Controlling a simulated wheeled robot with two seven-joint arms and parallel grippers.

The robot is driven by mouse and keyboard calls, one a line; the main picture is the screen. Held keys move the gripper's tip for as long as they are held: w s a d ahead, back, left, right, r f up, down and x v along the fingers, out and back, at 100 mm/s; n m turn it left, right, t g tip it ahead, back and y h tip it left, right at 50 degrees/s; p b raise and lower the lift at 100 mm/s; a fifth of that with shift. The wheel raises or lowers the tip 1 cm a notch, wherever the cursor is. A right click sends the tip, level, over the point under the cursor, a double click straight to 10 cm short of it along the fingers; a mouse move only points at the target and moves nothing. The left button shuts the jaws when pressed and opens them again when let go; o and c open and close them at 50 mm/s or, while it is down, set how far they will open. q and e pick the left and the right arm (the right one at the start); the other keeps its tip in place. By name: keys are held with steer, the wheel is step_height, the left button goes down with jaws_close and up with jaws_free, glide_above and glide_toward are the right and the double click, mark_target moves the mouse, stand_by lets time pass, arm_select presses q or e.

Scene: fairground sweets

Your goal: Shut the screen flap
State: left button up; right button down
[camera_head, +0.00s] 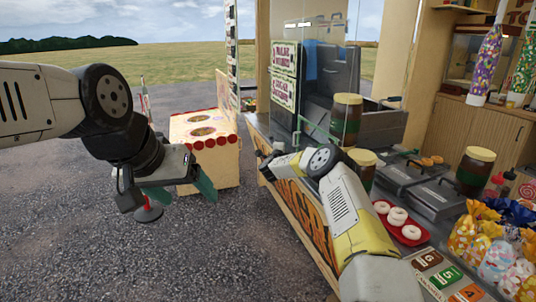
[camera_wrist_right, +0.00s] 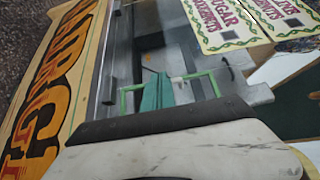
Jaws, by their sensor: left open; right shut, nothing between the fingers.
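A clear pane with green edges, which looks like the screen flap (camera_head: 320,132), stands at the stall counter beside the dark machine in the head view. Its green edging also shows in the right wrist view (camera_wrist_right: 197,75), around my right fingers; whether they touch it I cannot tell. My right gripper (camera_wrist_right: 157,92) is shut and empty, with its teal fingers together. In the head view my right wrist reaches over the counter's front edge, and its fingertips are hard to make out. My left gripper (camera_head: 180,191) is open and empty, away from the stall.
White sign boards (camera_head: 284,73) hang left of the machine. Jars (camera_head: 346,118), a red tray of doughnuts (camera_head: 396,222) and wrapped sweets (camera_head: 490,240) crowd the counter. A wooden game box (camera_head: 205,170) stands on the gravel behind my left gripper. Open gravel lies front left.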

steer(key=s+a, duration=0.6)
steer(key=s, duration=0.1)
steer(key=s+a+r+n+g+y, duration=0.1)
steer(key=s+a+r+n+y, duration=0.2)
steer(key=r, duration=0.4)
steer(key=s+a+r+n+y, duration=0.1)
steer(key=s+r+n+y, duration=0.2)
steer(key=r+n, duration=0.3)
steer(key=s+a+r+n+g+y, duration=0.1)
steer(key=s+a+r+n+y, duration=0.2)
steer(key=r, duration=0.5)
steer(key=s+d+r+n+g, duration=0.2)
steer(key=s+d+n, duration=0.1)
steer(key=s, duration=0.5)
steer(key=s+d+r+n+g, duration=0.1)
steer(key=s+d+r+n, duration=0.15)
steer(key=s, duration=0.45)
steer(key=s+d+f+n+g, duration=0.1)
steer(key=s+d, duration=0.3)
steer(key=s, duration=0.7)
steer(key=s+d+f+n+g+h, duration=0.1)
steer(key=s+d+f+n+g, duration=0.1)
steer(key=s, duration=1)
steer(key=s+d+f+n+g, duration=0.1)
steer(key=s+d+f+g, duration=0.2)
steer(key=s, duration=0.8)
steer(key=d, duration=0.2)
steer(key=shift+s+d+f+h, duration=0.15)
steer(key=shift+d+f+h, duration=0.1)
steer(key=shift+d+h, duration=0.15)
